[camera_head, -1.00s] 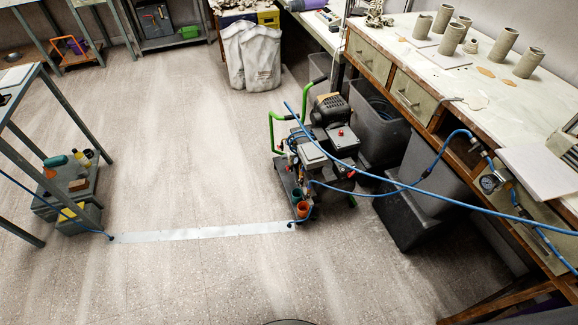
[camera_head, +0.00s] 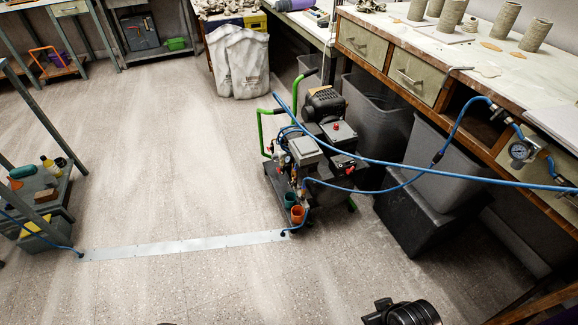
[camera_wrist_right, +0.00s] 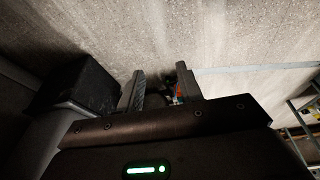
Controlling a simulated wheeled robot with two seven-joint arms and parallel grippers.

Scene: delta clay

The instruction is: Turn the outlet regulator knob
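The compressor (camera_head: 306,150) with green handles stands on the floor right of centre in the head view. A small red knob-like part (camera_head: 336,126) sits on its black housing, and other fittings are too small to tell apart. A round pressure gauge (camera_head: 519,151) with metal fittings hangs at the bench front, joined to a blue hose (camera_head: 400,165). I cannot tell which part is the outlet regulator knob. My right gripper (camera_wrist_right: 160,68) is open in the right wrist view, its fingers apart above the floor, apart from the compressor. My left gripper is not in view.
A workbench (camera_head: 490,75) with clay cylinders runs along the right. Grey bins (camera_head: 445,165) and a black box (camera_head: 425,215) stand below it. Blue hoses cross the space by the compressor. A pale floor strip (camera_head: 180,247) runs left. Open floor lies left and in front.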

